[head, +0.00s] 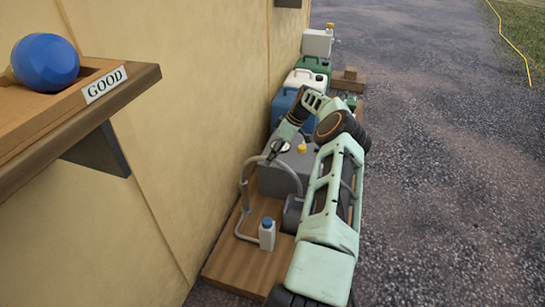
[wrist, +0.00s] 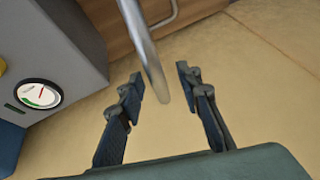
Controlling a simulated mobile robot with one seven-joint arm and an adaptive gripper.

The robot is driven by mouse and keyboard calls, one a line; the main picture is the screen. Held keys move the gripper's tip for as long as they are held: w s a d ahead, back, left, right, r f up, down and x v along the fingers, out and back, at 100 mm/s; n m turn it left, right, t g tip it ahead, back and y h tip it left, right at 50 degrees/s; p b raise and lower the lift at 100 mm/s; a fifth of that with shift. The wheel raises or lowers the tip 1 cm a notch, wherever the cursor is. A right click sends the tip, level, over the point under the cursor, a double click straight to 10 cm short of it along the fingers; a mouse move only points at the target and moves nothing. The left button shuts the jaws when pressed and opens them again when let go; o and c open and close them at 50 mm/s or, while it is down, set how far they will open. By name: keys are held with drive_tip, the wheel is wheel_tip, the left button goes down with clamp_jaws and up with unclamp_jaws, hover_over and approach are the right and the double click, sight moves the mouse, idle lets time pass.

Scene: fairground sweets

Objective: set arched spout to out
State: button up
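The arched spout (head: 243,188) is a bent grey metal tube beside a grey boxy machine (head: 275,178) on a wooden board. In the wrist view the spout (wrist: 146,45) comes down from the top edge, and its end shows between my finger pads. My gripper (head: 274,152) is by the top of the spout in the head view. The wrist view shows my gripper (wrist: 160,82) open, with a gap on either side of the tube. I cannot tell how deep the tube sits between the fingers. My arm hides part of the machine.
A small white bottle with a blue cap (head: 267,234) stands on the wooden board (head: 237,266). A round gauge (wrist: 39,94) is on the machine. Several canisters stand behind. A shelf marked GOOD (head: 105,85) holds a blue ball (head: 46,62). A tan wall closes the left; pavement at right is clear.

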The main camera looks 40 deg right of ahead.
drive_tip(key=shift+d+r, duration=0.1)
drive_tip(key=v, duration=1.1)
drive_tip(key=shift+r, duration=0.35)
drive_tip(key=shift+s+d, duration=0.1)
